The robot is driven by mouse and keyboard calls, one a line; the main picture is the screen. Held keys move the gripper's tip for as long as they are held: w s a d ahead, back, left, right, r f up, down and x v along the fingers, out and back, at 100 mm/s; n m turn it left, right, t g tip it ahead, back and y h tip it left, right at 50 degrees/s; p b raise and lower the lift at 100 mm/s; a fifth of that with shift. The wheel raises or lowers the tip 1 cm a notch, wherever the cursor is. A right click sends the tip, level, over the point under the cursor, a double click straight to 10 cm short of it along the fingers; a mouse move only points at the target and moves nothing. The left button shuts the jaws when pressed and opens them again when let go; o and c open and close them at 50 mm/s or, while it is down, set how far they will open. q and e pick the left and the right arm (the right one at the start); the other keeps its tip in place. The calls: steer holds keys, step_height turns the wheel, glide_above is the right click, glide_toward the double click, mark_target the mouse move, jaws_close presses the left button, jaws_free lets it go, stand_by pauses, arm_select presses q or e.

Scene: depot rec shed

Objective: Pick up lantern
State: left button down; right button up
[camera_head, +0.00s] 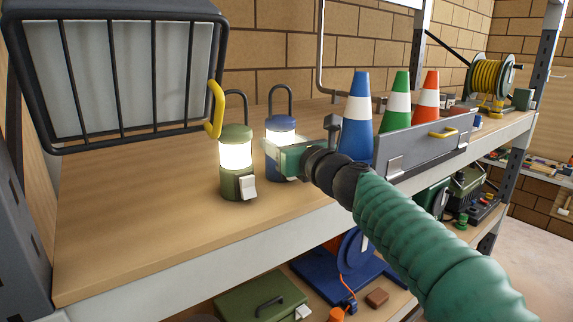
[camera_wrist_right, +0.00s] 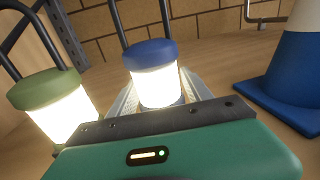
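Two lit lanterns stand upright on the wooden shelf. The green lantern (camera_head: 236,179) is on the left; it also shows in the right wrist view (camera_wrist_right: 50,92). The blue lantern (camera_head: 280,124) is just right of it, partly hidden by my right gripper (camera_head: 287,160). In the right wrist view the blue lantern (camera_wrist_right: 150,54) stands between the two pale ridged fingers of my right gripper (camera_wrist_right: 158,102). Whether the fingers press on it I cannot tell. Its base looks level with the shelf. My left gripper is not in view.
The shelf (camera_head: 120,225) is clear at front left.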

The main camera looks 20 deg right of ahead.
steer(key=shift+w+d+f, duration=0.15)
steer(key=shift+w+d, duration=0.15)
steer(key=shift+d, duration=0.2)
steer(key=shift+w+d+f, duration=0.15)
steer(key=shift+w+d, duration=0.15)
steer(key=shift+d, duration=0.15)
steer(key=c, duration=0.5)
steer(key=shift+d, duration=0.35)
steer(key=shift+c, duration=1.1)
steer(key=shift+s+d, duration=0.15)
steer(key=shift+d, duration=0.05)
steer(key=shift+c, duration=1.2)
steer(key=shift+s, duration=0.15)
jaws_close()
steer(key=shift+a+r, duration=0.1)
steer(key=shift+a, duration=0.15)
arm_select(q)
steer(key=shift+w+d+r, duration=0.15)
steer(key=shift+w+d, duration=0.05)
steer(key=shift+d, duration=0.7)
